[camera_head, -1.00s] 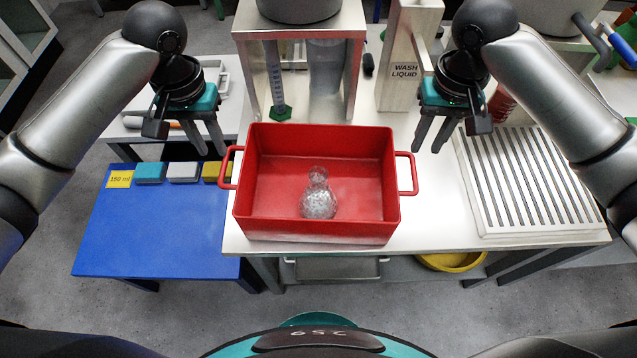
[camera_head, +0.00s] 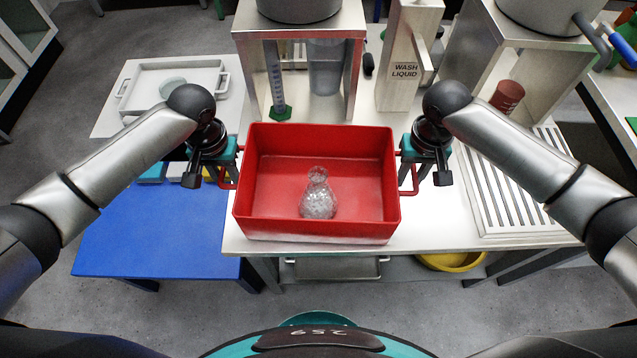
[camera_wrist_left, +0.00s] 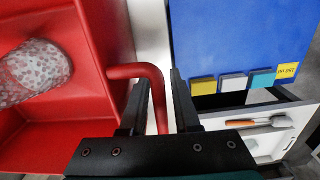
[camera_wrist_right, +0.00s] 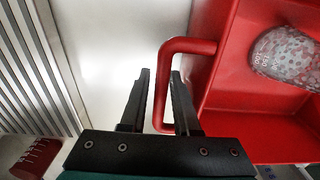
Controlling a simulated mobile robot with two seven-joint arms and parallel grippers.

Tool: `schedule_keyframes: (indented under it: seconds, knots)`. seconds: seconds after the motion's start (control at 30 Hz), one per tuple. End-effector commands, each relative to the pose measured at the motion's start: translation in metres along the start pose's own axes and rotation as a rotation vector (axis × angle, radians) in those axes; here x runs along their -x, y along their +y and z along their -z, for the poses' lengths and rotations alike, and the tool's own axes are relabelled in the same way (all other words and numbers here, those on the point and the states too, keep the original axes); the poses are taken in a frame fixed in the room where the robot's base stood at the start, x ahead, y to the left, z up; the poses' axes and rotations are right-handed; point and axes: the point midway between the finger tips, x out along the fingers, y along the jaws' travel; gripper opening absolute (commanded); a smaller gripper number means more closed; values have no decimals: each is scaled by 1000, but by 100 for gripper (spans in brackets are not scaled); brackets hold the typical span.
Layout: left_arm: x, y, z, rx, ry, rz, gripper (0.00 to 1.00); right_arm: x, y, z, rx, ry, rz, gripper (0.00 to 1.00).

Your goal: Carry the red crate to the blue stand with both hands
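The red crate (camera_head: 320,230) sits on the white bench in the head view, with a clear flask of speckled contents (camera_head: 318,195) inside. The blue stand (camera_head: 150,230) is a low blue table to its left, apart from the crate. My left gripper (camera_wrist_left: 159,82) is at the crate's left handle (camera_wrist_left: 155,82), one finger on each side of the bar. My right gripper (camera_wrist_right: 160,75) is likewise around the right handle (camera_wrist_right: 185,46). In both wrist views gaps show between fingers and bar, so both look open. In the head view the fingers are mostly hidden.
A metal frame (camera_head: 355,70) holding cylinders stands close behind the crate. A wash liquid container (camera_head: 398,75) is behind right, and a slatted rack (camera_head: 515,205) lies to the right. Small coloured blocks line the blue stand's back edge. Its front surface is clear.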

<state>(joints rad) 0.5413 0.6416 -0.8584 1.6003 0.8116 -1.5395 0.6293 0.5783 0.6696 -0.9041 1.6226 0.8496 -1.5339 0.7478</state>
Motion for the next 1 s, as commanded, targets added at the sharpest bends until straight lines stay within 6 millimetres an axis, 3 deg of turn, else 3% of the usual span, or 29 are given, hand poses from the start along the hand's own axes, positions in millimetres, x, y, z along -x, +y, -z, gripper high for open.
schedule_keyframes:
  seconds: [0.1,0.37,1.0]
  knots:
    - [0,0,0,0,0,0,29,0,0,0,0,-1,0,29]
    - [0,0,0,0,0,0,0,0,0,0,-1,-1,0,0]
    - [1,0,0,1,0,-1,0,1,0,0,-1,0,1,0]
